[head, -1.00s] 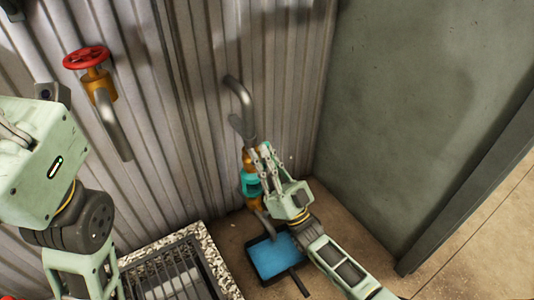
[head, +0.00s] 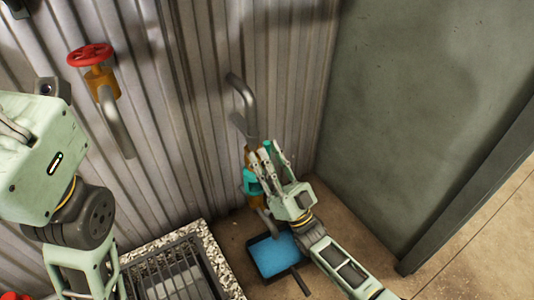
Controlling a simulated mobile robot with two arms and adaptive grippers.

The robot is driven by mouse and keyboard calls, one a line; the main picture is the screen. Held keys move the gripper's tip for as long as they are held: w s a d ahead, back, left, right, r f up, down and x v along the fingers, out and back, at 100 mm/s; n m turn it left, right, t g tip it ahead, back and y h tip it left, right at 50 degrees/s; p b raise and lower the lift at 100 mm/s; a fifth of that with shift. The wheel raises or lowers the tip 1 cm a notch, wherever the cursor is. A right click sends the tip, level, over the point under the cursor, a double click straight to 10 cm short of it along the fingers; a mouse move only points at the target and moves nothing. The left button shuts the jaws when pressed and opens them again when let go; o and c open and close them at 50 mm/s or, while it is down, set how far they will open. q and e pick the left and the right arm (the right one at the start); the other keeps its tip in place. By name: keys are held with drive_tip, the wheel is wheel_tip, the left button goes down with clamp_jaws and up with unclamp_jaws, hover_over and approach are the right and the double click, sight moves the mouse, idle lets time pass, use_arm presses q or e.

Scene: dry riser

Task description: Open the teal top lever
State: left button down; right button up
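The teal valve body (head: 250,183) sits on an orange-brass pipe fitting low against the corrugated wall, in the head view. A small teal piece (head: 268,145), which looks like the top lever, shows at the fingertips of my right gripper (head: 266,155). The fingers reach up from the lower right, in front of the fitting, and hide part of it. I cannot tell whether they touch the lever or close on it.
A grey bent pipe (head: 242,97) comes out of the wall above the valve. A red handwheel (head: 90,54) with a grey spout is at upper left. A blue tray (head: 273,256) and a floor grate (head: 180,275) lie below. A green-grey wall (head: 415,120) stands to the right.

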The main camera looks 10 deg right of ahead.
drive_tip(key=v, duration=1.1)
drive_tip(key=shift+f, duration=0.25)
drive_tip(key=shift+s, duration=0.2)
